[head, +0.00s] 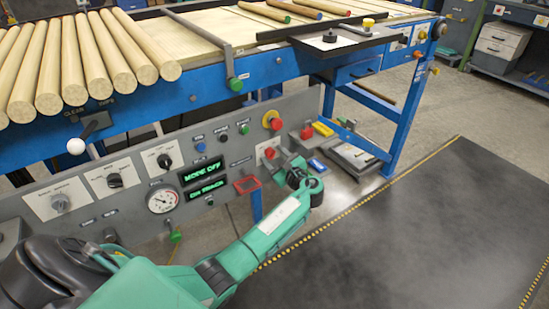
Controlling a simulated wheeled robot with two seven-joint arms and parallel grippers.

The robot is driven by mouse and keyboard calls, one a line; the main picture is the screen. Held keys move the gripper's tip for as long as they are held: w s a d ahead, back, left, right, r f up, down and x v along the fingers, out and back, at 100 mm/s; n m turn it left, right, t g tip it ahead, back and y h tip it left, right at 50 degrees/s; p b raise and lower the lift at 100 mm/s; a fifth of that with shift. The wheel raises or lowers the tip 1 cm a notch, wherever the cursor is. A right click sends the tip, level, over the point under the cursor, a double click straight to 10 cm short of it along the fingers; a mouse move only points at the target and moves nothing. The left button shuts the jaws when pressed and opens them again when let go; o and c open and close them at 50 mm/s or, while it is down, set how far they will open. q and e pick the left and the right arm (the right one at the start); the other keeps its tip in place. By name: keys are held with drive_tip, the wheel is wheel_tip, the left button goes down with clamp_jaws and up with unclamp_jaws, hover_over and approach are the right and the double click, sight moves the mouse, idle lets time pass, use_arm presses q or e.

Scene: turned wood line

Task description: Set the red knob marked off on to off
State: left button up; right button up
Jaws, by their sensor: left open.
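A red knob (270,153) sits on a white plate at the right end of the grey control panel (130,212). Its off and on marks and its pointing direction are too small to read. My left arm reaches across from the lower left. My left gripper (278,160) is open at the panel, right beside the red knob and partly covering its plate. I cannot tell whether the fingers are around the knob or touching it. My right gripper is not in view.
A red and yellow mushroom button (272,121) sits just above. Black knobs (164,160), a gauge (162,199) and a green display (203,170) reading "MODE OFF" lie left. Wooden rods (80,60) lie on the blue-framed line above. Floor at right is clear.

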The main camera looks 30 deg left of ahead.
use_arm(q)
drive_tip(key=shift+c, duration=0.2)
drive_tip(key=c, duration=0.9)
drive_tip(key=shift+c, duration=0.2)
